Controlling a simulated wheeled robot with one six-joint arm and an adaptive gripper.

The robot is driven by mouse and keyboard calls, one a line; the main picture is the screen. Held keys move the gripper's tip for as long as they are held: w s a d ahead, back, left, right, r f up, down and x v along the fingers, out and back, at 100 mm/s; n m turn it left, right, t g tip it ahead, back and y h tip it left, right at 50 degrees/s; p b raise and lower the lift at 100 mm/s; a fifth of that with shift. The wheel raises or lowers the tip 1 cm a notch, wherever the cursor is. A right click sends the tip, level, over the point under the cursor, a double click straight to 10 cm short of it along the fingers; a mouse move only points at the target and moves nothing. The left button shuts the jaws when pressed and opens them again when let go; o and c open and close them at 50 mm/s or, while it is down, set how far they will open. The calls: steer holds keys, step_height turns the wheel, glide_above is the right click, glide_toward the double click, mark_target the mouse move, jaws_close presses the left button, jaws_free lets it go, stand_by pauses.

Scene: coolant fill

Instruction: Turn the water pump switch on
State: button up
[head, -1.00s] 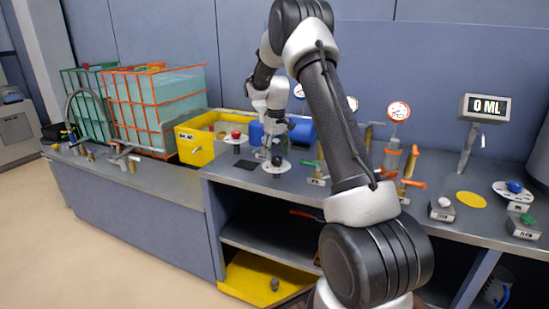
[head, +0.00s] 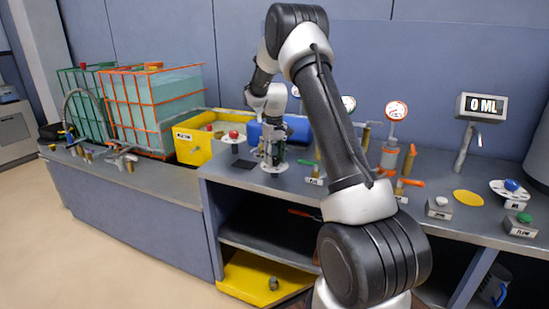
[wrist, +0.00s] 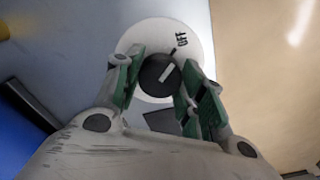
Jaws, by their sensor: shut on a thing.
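The switch is a dark round knob (wrist: 158,75) with a white mark on a white dial plate (wrist: 187,45) marked OFF in the wrist view. A short black line by OFF is on the plate, and the knob's white mark points roughly toward it. My gripper (wrist: 160,82) has its green-padded fingers on both sides of the knob and is shut on it. In the head view my gripper (head: 273,150) reaches down to the dial plate (head: 275,169) on the grey counter, and its fingers mostly hide the knob.
A yellow bin (head: 194,148) and wire-caged tanks (head: 158,100) are further left. Gauges, valves and a display (head: 484,106) reading 0 ML are to the right. A blue object (head: 298,130) lies behind my gripper.

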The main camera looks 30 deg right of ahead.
steer(key=shift+m, duration=0.3)
steer(key=m, duration=0.3)
steer(key=shift+m, duration=0.4)
steer(key=m, duration=0.3)
steer(key=shift+m, duration=0.3)
steer(key=m, duration=0.4)
steer(key=shift+m, duration=1.9)
steer(key=o, duration=1)
steer(key=shift+r, duration=0.1)
